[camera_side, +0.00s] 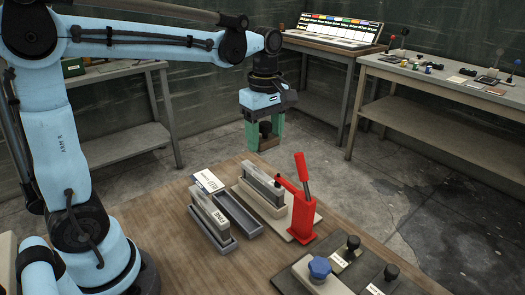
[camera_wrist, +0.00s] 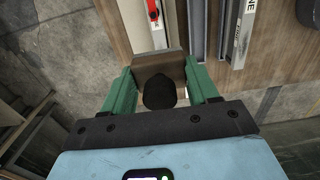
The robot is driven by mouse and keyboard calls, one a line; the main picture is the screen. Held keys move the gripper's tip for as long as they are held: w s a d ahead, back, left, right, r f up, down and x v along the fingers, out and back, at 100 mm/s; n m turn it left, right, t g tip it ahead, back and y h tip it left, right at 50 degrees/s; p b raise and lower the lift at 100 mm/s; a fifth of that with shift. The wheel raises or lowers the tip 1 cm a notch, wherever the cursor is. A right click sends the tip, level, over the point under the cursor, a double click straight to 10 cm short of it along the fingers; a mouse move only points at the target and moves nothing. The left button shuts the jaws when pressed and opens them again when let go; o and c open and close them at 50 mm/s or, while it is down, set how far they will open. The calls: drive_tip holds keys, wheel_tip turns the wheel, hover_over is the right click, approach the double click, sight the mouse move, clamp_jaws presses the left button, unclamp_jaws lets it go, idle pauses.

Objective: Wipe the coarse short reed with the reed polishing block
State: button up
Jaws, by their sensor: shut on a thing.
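My gripper (camera_side: 265,140) hangs above the far side of the wooden table, its green fingers shut on a brownish block with a black knob. I take this block (camera_wrist: 160,66) to be the reed polishing block; its knob (camera_wrist: 159,92) sits between the fingers in the wrist view. One short reed (camera_side: 262,182) stands in a beige holder beside a red toggle clamp (camera_side: 301,205). A second reed (camera_side: 209,212), with a label that seems to end in "NE", stands in a grey holder to the left. The block is raised, apart from both reeds. I cannot read a coarse label.
An empty dark tray (camera_side: 240,218) lies between the two reed holders, with a white labelled box (camera_side: 208,181) behind. Black-knobbed pieces (camera_side: 348,250) and a blue knob (camera_side: 319,267) stand at the front right. Benches line the walls. Bare table lies at the front left.

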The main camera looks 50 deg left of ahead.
hover_over(265, 177)
drive_tip(key=shift+f, duration=3.35)
drive_tip(key=shift+a+f, duration=0.45)
drive_tip(key=shift+c, duration=0.4)
drive_tip(key=shift+a+f, duration=0.2)
drive_tip(key=shift+a, duration=0.4)
drive_tip(key=shift+a+f, duration=0.15)
drive_tip(key=shift+a, duration=2.65)
drive_tip(key=shift+d+r, duration=0.1)
drive_tip(key=shift+d, duration=3.75)
drive_tip(key=shift+r, duration=4.05)
